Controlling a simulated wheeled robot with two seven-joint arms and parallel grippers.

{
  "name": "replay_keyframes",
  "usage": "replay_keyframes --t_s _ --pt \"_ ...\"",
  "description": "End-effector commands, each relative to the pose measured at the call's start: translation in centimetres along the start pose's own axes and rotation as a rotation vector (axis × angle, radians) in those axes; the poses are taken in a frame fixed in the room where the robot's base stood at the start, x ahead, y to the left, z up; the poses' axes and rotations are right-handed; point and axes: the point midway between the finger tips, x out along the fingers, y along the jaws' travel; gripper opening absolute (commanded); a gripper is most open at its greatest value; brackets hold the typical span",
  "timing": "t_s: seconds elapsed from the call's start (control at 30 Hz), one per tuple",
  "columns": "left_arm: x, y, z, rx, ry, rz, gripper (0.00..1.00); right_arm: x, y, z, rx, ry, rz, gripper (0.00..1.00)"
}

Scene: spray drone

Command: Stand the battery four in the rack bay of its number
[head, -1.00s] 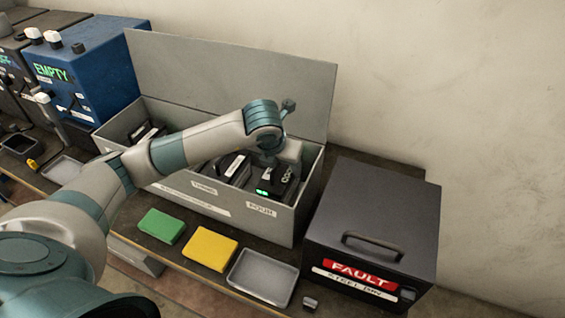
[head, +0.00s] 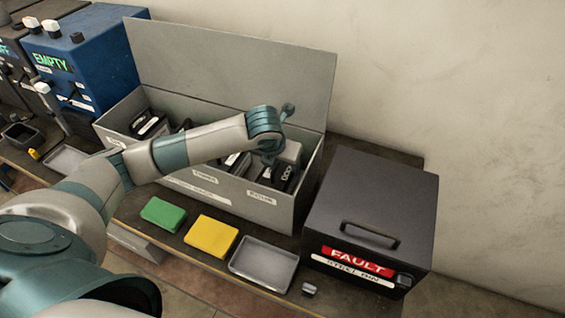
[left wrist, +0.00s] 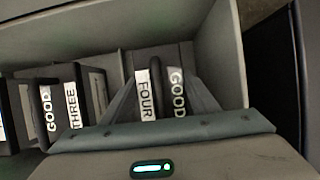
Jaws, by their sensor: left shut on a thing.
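The grey rack (head: 225,190) has bays with front labels THREE and FOUR (head: 262,198). The dark battery four (head: 281,178) stands in the rightmost bay, above the FOUR label; its lower part is hidden by the rack's front wall. In the left wrist view the battery (left wrist: 161,75) shows labels FOUR and GOOD, roughly upright between the bay walls. My left gripper (head: 276,163) reaches down into this bay and is shut on the battery; its fingers flank the handle in the left wrist view (left wrist: 160,105). My right gripper is out of view.
Other batteries, one marked THREE (left wrist: 75,105), stand in bays to the left. A dark FAULT box (head: 370,220) stands right of the rack. Green (head: 163,214) and yellow (head: 210,237) pads and a grey tray (head: 264,263) lie in front. A blue EMPTY unit (head: 85,65) is at left.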

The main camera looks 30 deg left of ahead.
Motion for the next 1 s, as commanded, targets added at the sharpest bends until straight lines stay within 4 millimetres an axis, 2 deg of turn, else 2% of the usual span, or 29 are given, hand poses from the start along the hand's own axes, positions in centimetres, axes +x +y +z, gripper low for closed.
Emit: replay_keyframes --t_s 0.03,0.07,0.1,0.13,0.63,0.77,1.0 --pt "-0.1 0.0 0.3 -0.001 -0.008 -0.002 0.0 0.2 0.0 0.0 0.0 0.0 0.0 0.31" --pt "0.1 0.0 0.0 0.0 0.0 0.0 0.59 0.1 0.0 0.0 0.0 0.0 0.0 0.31" --pt "0.1 0.0 0.0 0.0 0.0 0.0 0.69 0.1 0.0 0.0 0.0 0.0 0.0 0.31" --pt "0.1 0.0 0.0 0.0 0.0 0.0 0.73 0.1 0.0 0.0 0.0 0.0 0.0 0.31" --pt "-0.6 0.0 0.1 0.0 -0.001 0.0 0.73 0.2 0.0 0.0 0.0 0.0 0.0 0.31" --pt "-1.9 0.0 0.1 0.0 -0.002 -0.001 0.73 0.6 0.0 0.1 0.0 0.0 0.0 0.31" --pt "-5.9 -0.1 0.1 0.002 -0.005 -0.001 0.73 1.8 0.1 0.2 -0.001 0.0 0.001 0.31"
